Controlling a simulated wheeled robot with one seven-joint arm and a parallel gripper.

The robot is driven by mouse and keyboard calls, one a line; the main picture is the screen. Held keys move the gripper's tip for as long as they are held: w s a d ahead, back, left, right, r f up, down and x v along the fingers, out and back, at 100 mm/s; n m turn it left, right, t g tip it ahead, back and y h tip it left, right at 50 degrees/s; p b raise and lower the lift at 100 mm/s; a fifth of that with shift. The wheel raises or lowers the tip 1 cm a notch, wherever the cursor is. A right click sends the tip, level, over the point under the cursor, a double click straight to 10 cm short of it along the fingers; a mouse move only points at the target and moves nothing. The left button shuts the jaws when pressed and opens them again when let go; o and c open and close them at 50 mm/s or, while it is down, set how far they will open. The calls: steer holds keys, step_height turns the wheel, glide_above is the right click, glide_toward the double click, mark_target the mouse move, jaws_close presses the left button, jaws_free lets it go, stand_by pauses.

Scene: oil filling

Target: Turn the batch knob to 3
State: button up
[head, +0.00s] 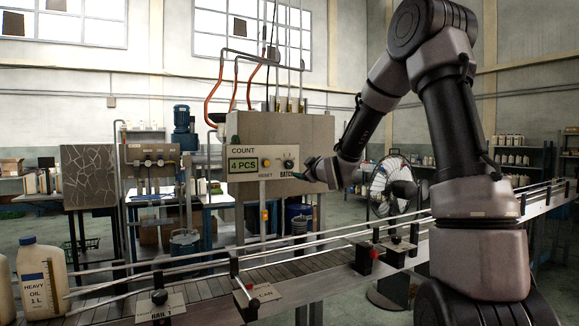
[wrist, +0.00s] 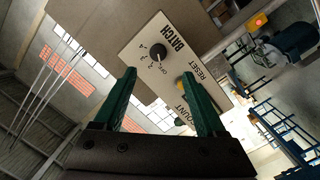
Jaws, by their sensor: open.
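The batch knob (head: 289,164) is a small round black dial on the pale COUNT panel of a grey-beige box. In the wrist view the knob (wrist: 158,51) lies just beyond the fingertips, roughly centred between them, with OFF and number marks around it. The marks are small, and I cannot tell surely which one the knob points to. My gripper (wrist: 158,77) has two green fingers, spread apart with nothing between them. In the head view my gripper (head: 311,167) is close to the panel, just right of the knob. It looks apart from the knob.
The panel display (head: 243,165) reads 4 PCS. A yellow reset button (head: 266,163) sits left of the knob; in the wrist view the button (wrist: 187,84) is close to one finger. A conveyor (head: 260,272) with rails crosses in front. An oil jug (head: 42,280) stands at left.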

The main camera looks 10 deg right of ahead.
mark_target(290, 165)
steer(key=shift+n+t, duration=0.3)
steer(key=w, duration=0.4)
steer(key=w+a, duration=0.1)
steer(key=w, duration=0.3)
steer(key=w+a, duration=0.1)
steer(key=w, duration=0.3)
steer(key=shift+w+a+f, duration=0.1)
steer(key=shift+w+a, duration=0.05)
steer(key=shift+a, duration=0.05)
jaws_close()
